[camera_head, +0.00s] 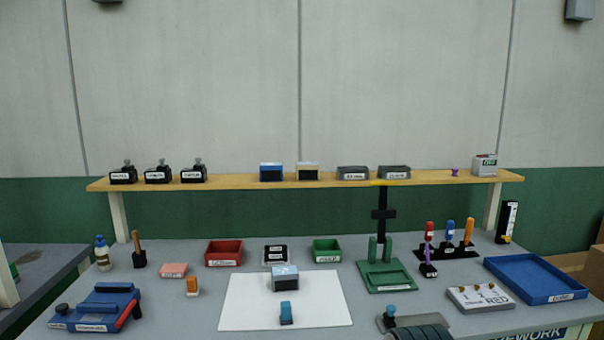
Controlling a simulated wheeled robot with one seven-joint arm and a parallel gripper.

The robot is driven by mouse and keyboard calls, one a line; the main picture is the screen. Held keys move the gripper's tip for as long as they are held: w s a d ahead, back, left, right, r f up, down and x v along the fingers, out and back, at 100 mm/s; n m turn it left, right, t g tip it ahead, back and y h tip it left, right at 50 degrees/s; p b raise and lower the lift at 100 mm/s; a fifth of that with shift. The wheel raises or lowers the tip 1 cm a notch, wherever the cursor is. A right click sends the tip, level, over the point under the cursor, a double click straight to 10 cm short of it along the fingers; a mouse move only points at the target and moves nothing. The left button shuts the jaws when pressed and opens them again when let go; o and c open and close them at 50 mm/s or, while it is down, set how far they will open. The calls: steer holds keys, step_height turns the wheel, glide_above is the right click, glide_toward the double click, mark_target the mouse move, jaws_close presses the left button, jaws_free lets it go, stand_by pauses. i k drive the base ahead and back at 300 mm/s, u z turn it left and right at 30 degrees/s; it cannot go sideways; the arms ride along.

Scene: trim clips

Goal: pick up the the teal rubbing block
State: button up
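A small upright teal-blue block (286,313), which looks like the teal rubbing block, stands on the front part of a white sheet (245,315) near the middle of the workbench. Its visible sides are clear of other things. Just behind it on the sheet stands a larger dark block with a pale blue top (285,278).
An orange block (192,286) stands left of the sheet. A blue fixture (97,308) is at front left. A ribbed dark item (420,332), a green fixture (386,278) and a blue tray (541,279) are to the right. A wooden shelf (230,184) spans the back.

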mark_target(286, 318)
steer(key=u, duration=1.4)
steer(key=i, duration=1.35)
steer(key=z, duration=2.55)
